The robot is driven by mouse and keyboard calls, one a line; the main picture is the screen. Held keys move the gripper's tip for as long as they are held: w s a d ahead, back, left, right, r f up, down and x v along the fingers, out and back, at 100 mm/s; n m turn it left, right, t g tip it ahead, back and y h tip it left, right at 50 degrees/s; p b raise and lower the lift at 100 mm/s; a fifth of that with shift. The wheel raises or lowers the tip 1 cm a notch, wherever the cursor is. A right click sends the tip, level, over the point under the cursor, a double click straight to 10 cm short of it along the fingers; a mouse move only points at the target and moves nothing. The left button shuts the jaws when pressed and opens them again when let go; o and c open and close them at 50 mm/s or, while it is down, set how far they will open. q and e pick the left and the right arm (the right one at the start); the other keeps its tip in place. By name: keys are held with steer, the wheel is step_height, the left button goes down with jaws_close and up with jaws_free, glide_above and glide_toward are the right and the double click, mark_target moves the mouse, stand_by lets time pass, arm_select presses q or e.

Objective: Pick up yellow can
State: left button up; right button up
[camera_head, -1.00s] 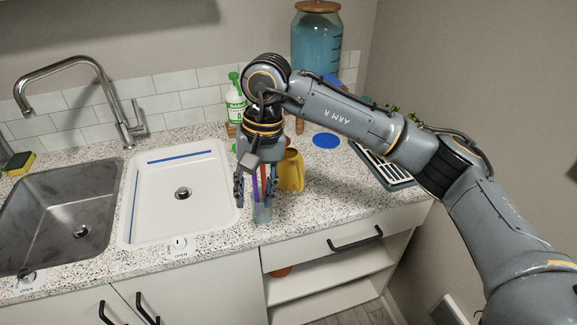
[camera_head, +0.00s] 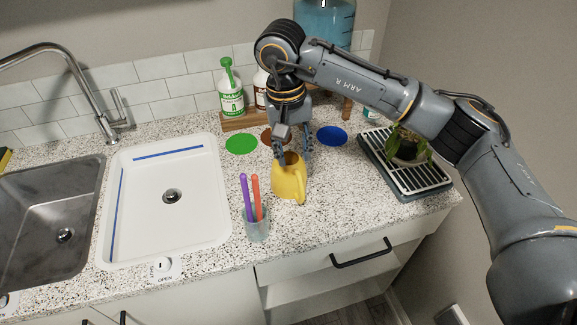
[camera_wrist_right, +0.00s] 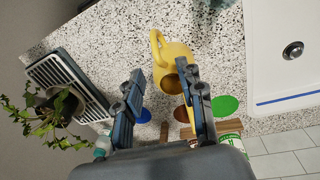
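The yellow can (camera_head: 289,184), a small watering can with an open top, stands upright on the speckled counter. It also shows in the right wrist view (camera_wrist_right: 172,79), just beyond the fingertips and partly behind the right-hand finger. My right gripper (camera_head: 295,155) points down at the can's back rim in the head view. Whether a finger touches the can I cannot tell. My left gripper is in neither view.
A clear cup (camera_head: 257,227) with purple and red sticks stands front left of the can. A white basin (camera_head: 205,200) is to the left. A drain tray (camera_head: 420,188) with a plant (camera_head: 408,148) is right. Bottles (camera_head: 230,92) stand behind. Green (camera_head: 241,143) and blue (camera_head: 331,136) discs lie flat.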

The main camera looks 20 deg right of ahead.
mark_target(300, 179)
steer(key=f+p, duration=0.1)
steer(key=f, duration=0.1)
steer(key=f+p, duration=0.1)
steer(key=f, duration=0.1)
steer(key=s+d+f+p, duration=0.1)
steer(key=f, duration=0.2)
steer(key=shift+d, duration=0.1)
step_height(300, 179, down, 2)
steer(key=shift+d+f, duration=0.1)
steer(key=shift+d, duration=0.05)
steer(key=shift+w+f, duration=0.1)
steer(key=shift+f, duration=0.05)
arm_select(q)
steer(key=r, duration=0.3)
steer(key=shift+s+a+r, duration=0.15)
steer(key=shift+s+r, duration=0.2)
arm_select(e)
jaws_close()
